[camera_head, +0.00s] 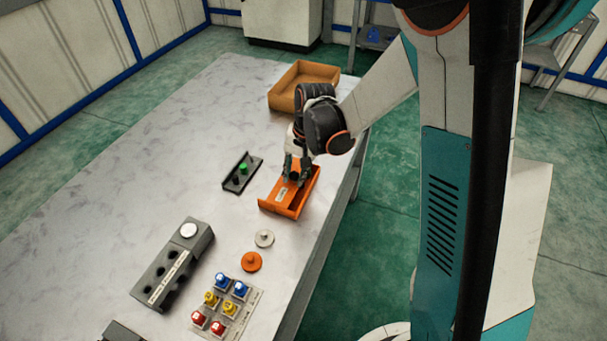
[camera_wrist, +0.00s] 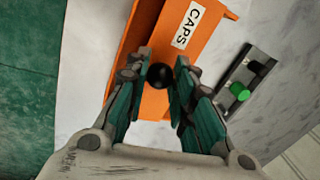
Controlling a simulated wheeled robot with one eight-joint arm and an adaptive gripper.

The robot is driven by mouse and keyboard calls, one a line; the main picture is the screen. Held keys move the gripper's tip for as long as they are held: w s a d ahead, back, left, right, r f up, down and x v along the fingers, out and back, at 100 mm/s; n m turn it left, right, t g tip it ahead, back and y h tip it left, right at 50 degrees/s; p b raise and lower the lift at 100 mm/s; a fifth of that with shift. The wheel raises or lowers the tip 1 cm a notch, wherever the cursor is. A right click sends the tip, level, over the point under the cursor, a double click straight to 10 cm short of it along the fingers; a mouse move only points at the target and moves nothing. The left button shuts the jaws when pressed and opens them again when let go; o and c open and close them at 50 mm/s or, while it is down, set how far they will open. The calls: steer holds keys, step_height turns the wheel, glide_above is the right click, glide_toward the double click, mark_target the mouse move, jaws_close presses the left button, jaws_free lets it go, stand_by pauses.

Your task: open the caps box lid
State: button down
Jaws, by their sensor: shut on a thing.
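The caps box (camera_head: 268,206) is an orange box near the right edge of the table. Its orange lid (camera_wrist: 157,104) bears a black round knob (camera_wrist: 160,77); a white CAPS label (camera_wrist: 187,25) shows above it in the wrist view. My gripper (camera_head: 294,176) points down over the box. In the wrist view my gripper (camera_wrist: 162,70) has its fingers on both sides of the knob, shut on it. The arm and fingers hide part of the box in the head view, so I cannot tell how far the lid stands from closed.
A black holder (camera_head: 236,183) with a green piece stands left of the box. A brown open tray (camera_head: 275,103) lies behind. Nearer are a white disc (camera_head: 264,239), an orange disc (camera_head: 251,262), a grey block (camera_head: 160,272) with holes and a panel (camera_head: 250,303) of coloured buttons. The table's left side is clear.

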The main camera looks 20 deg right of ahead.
mark_target(282, 178)
steer(key=w+a, duration=0.2)
steer(key=shift+w+a, duration=0.1)
steer(key=shift+a, duration=0.25)
steer(key=c, duration=1.3)
jaws_free()
steer(key=shift+c, duration=0.2)
step_height(282, 178, up, 12)
steer(key=s+d, duration=0.1)
steer(key=d, duration=0.1)
steer(key=shift+f, duration=0.1)
steer(key=shift+s, duration=0.1)
